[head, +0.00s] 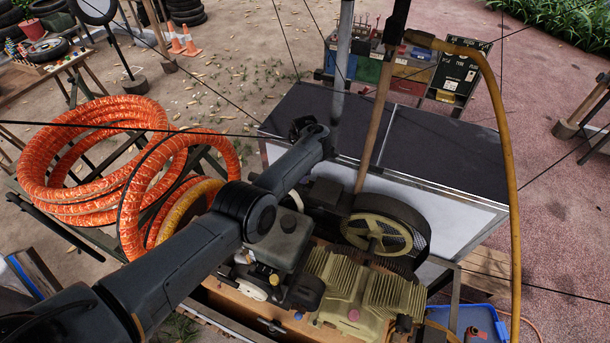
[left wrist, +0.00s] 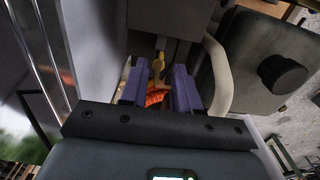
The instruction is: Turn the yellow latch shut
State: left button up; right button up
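A small yellow latch (left wrist: 157,64) shows in the left wrist view, just ahead of and between the fingertips of my left gripper (left wrist: 158,78). The two purple fingers stand apart on either side of it. I see no clear contact, and the exact gap is too small to tell. In the head view my left arm reaches over the compressor (head: 350,290). My left fingers and the latch cannot be made out there; the arm and machine seem to hide them. My right gripper is in neither view.
Orange hose coils (head: 85,150) lie left of the compressor. A spoked flywheel (head: 376,234) and dark-topped panels (head: 430,145) are to the right. A yellow hose (head: 508,150) hangs at the right. In the left wrist view, a black knob (left wrist: 283,74) and pale pipe (left wrist: 218,75) are close right of the fingers.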

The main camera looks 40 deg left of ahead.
pick_arm(q)
notch_tip(320, 180, up, 9)
jog(key=p, duration=0.1)
dwell(0.3)
jog(key=shift+r, duration=0.1)
dwell(0.3)
